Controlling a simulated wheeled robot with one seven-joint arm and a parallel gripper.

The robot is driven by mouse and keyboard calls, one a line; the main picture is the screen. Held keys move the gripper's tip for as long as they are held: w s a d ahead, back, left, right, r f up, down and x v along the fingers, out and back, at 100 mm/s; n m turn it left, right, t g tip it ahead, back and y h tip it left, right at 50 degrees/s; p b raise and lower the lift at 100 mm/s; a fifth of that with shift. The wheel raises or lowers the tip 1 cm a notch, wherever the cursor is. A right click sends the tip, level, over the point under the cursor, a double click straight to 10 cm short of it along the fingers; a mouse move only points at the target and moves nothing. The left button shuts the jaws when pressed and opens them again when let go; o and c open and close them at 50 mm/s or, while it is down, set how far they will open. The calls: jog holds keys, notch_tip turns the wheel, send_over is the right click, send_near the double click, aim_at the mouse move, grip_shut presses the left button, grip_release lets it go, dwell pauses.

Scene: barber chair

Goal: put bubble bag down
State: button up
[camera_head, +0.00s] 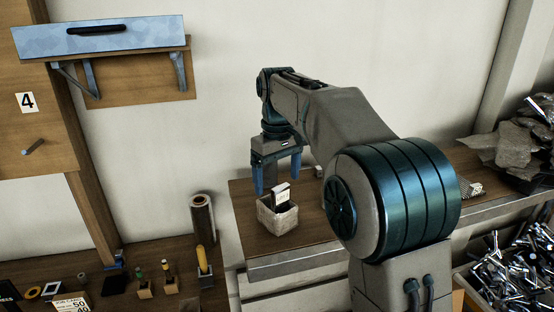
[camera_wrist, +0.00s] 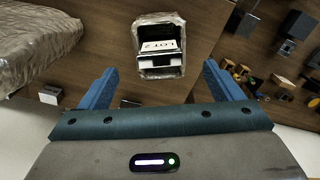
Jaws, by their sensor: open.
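The bubble bag (camera_head: 278,219) is a small, pale, open-topped pouch standing upright on the wooden bench top (camera_head: 245,200). A dark item with a white label (camera_head: 281,193) sticks out of its top. In the wrist view the bag (camera_wrist: 160,73) shows ahead of the fingertips, roughly centred between them, and the label reads like "LOT 2". My gripper (camera_head: 277,182) points down just above the bag, its blue fingers apart. In the wrist view the gripper (camera_wrist: 160,78) is open with nothing held between its fingers.
A lower bench at left holds a rolled tube (camera_head: 203,220), a yellow-handled tool (camera_head: 202,260) and small blocks. A grey wrapped heap (camera_head: 515,145) lies at right, above a bin of metal parts (camera_head: 510,265). A wall shelf (camera_head: 110,48) is at upper left. Bench top around the bag is mostly clear.

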jog(key=r, duration=0.5)
jog(key=shift+s+d+r, duration=0.1)
jog(key=shift+s+d, duration=0.2)
jog(key=shift+d, duration=0.1)
jog(key=s+d+f+m+t, duration=0.2)
jog(key=s+d+f+m, duration=0.15)
jog(key=s+d, duration=0.6)
jog(key=s+d+f+m, duration=0.2)
jog(key=s+f, duration=0.4)
jog(key=s, duration=0.2)
jog(key=s+d+f+m+t, duration=0.1)
jog(key=s+d+f+m, duration=0.1)
jog(key=s+f, duration=0.3)
jog(key=s+d, duration=0.1)
jog(key=s, duration=0.2)
jog(key=shift+f+t, duration=0.3)
jog(key=shift+f, duration=0.1)
jog(key=shift+d, duration=0.1)
